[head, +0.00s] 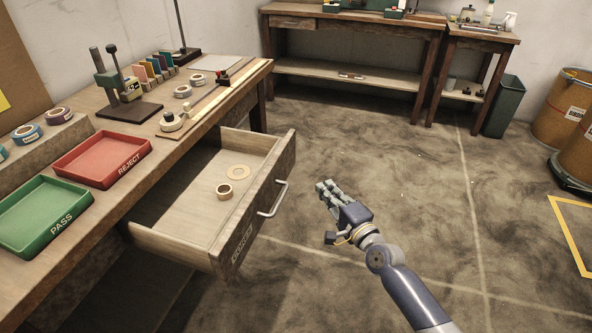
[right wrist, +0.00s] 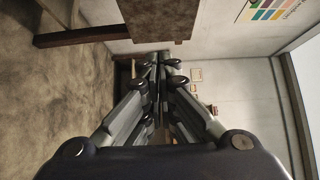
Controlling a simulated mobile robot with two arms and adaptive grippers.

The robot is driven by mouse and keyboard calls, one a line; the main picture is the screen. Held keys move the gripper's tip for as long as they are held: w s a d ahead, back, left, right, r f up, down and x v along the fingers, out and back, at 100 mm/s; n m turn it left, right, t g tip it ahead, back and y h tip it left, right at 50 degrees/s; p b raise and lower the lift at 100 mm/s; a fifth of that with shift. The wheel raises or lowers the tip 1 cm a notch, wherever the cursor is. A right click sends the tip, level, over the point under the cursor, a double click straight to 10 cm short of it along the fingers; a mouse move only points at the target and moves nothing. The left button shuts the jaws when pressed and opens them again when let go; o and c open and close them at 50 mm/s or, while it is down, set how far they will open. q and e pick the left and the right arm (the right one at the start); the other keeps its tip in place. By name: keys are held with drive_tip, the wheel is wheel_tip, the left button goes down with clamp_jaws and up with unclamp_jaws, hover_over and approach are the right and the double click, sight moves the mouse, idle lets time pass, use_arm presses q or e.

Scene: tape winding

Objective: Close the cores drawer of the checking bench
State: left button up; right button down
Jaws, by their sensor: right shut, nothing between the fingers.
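The cores drawer (head: 262,233) of the checking bench (head: 57,268) is pulled well out, with a metal bar handle (head: 272,199) on its front panel. Inside lie a small tape core (head: 224,192) and a flat ring (head: 239,172). My right gripper (head: 325,188) is in front of the drawer, to the right of the handle and apart from it. Its fingers are shut with nothing between them; the shut fingers also show in the right wrist view (right wrist: 158,75). My left gripper is not in view.
The bench top holds a green PASS tray (head: 47,222), a red REJECT tray (head: 98,160), tape rolls and a stand. Another table (head: 350,28), a bin (head: 504,106) and drums (head: 563,108) are at the back. The floor right of the drawer is clear.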

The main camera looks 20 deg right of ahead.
drive_tip(key=b, duration=0.2)
approach(290, 159)
drive_tip(key=w+d, duration=0.2)
drive_tip(key=d, duration=0.1)
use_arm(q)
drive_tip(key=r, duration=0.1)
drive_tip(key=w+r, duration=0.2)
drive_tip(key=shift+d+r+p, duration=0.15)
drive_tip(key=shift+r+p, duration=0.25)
use_arm(e)
drive_tip(key=w+a, duration=0.1)
drive_tip(key=a, duration=0.1)
drive_tip(key=w+a, duration=0.1)
drive_tip(key=shift+w+a, duration=0.2)
drive_tip(key=shift+a, duration=0.2)
drive_tip(key=shift+w, duration=0.1)
